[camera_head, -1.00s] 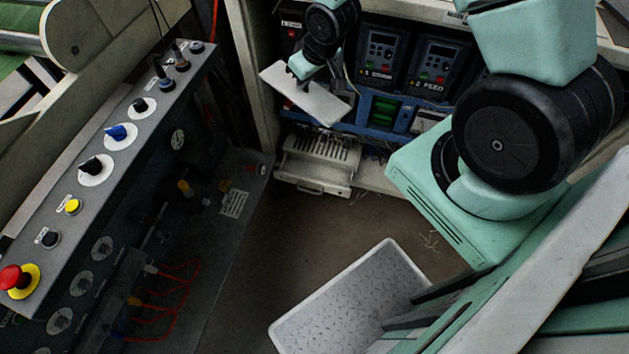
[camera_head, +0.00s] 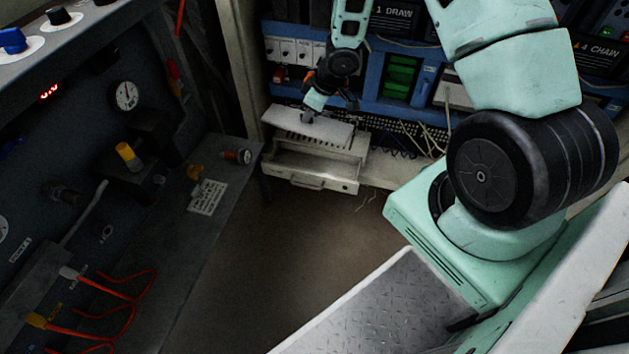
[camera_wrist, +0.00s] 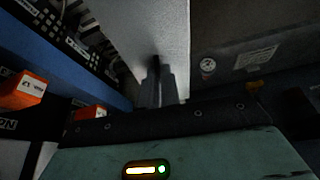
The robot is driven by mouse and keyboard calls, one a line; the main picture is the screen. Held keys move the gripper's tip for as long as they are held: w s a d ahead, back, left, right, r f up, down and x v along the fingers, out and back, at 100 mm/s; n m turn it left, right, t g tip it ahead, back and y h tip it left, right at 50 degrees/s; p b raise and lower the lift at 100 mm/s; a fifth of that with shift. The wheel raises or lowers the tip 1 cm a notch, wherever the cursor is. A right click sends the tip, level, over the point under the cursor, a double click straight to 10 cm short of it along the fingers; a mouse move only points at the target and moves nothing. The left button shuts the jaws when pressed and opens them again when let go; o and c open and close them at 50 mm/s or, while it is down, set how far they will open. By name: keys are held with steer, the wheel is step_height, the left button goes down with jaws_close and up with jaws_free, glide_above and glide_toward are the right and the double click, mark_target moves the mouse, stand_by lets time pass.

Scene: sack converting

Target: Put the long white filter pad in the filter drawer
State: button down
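My gripper (camera_head: 309,116) is shut on the pad from above. The open filter drawer (camera_head: 335,182) sticks out of the cabinet just below and in front of the pad. Its handle faces the floor side, and part of its inside shows. The pad covers the rear of the drawer; I cannot tell whether they touch. In the wrist view the pad (camera_wrist: 150,25) extends away from my gripper's dark fingers (camera_wrist: 158,88).
A blue electrical panel (camera_head: 350,105) with green terminals and loose wires stands close behind the pad. A dark control console (camera_head: 195,240) with a gauge and red cables is at the left. The floor (camera_head: 280,260) before the drawer is clear.

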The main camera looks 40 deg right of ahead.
steer(key=n+b, duration=0.1)
steer(key=b, duration=0.7)
glide_above(311, 166)
steer(key=s+d, duration=0.1)
step_height(311, 166, down, 12)
steer(key=shift+g, duration=0.3)
step_height(311, 166, down, 9)
steer(key=b, duration=0.8)
steer(key=shift+s+d+f+b, duration=0.1)
steer(key=shift+s+f+b, duration=0.05)
steer(key=shift+b, duration=0.25)
steer(key=c, duration=1.6)
jaws_free()
